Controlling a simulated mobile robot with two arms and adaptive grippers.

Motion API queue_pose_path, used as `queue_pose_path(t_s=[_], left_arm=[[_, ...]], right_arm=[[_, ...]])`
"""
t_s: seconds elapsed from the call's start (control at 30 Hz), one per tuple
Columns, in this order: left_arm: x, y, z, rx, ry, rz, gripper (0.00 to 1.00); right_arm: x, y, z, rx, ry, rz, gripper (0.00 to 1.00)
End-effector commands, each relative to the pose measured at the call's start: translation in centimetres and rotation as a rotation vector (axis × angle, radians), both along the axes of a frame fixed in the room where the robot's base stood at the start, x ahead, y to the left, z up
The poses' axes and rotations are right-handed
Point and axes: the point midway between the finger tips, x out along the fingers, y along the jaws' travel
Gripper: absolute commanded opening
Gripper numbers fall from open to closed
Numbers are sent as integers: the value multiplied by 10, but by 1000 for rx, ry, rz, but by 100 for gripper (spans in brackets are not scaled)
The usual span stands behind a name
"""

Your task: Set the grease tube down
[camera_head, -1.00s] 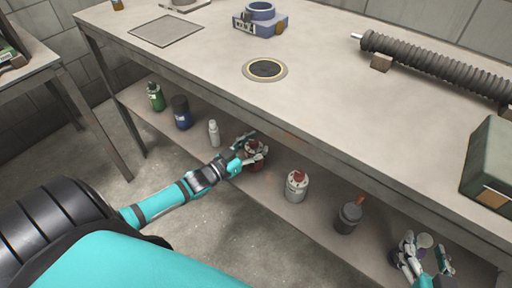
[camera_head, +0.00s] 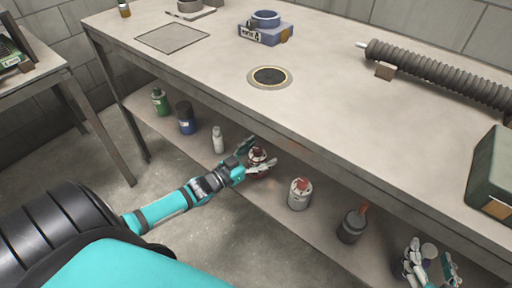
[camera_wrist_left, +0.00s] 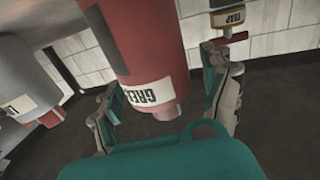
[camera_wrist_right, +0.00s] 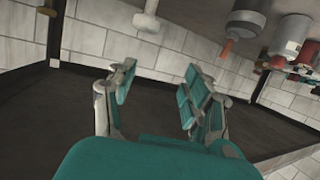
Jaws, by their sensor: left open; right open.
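The grease tube (camera_head: 257,154) is red with a white label and stands on the low shelf under the bench. In the left wrist view the red tube (camera_wrist_left: 140,40) fills the top middle, its label partly reading "GRE". My left gripper (camera_head: 258,157) is open, with one finger on each side of the tube. In the left wrist view gaps show between the tube and both fingers.
On the shelf (camera_head: 273,188), a white bottle (camera_head: 218,141) stands left of the tube and a white can with a red top (camera_head: 299,194) stands right. A dark bottle (camera_head: 352,225) is further right. The bench top (camera_head: 340,100) overhangs the shelf.

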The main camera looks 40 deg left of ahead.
Motion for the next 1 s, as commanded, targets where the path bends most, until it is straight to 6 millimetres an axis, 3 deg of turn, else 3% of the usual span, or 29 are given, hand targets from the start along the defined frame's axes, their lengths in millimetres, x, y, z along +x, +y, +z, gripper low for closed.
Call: queue_pose_path(t_s=[0.17, 0.5, 0.7, 0.87, 1.0], left_arm=[[-11, 3, 2, 0, 3, 0, 81], [-76, 21, 3, 2, 6, 0, 81], [-105, 29, 2, 0, 3, 0, 81], [-114, 30, 2, 1, 7, 2, 81], [-112, 7, -7, 14, 85, 23, 81]], right_arm=[[-9, -4, -14, -20, 90, -6, 51], [-57, -25, -64, -106, 460, -32, 51], [-85, -35, -82, -140, 618, -43, 51], [-95, -39, -87, -152, 674, -48, 51], [-97, -39, -89, -154, 682, -49, 51]])
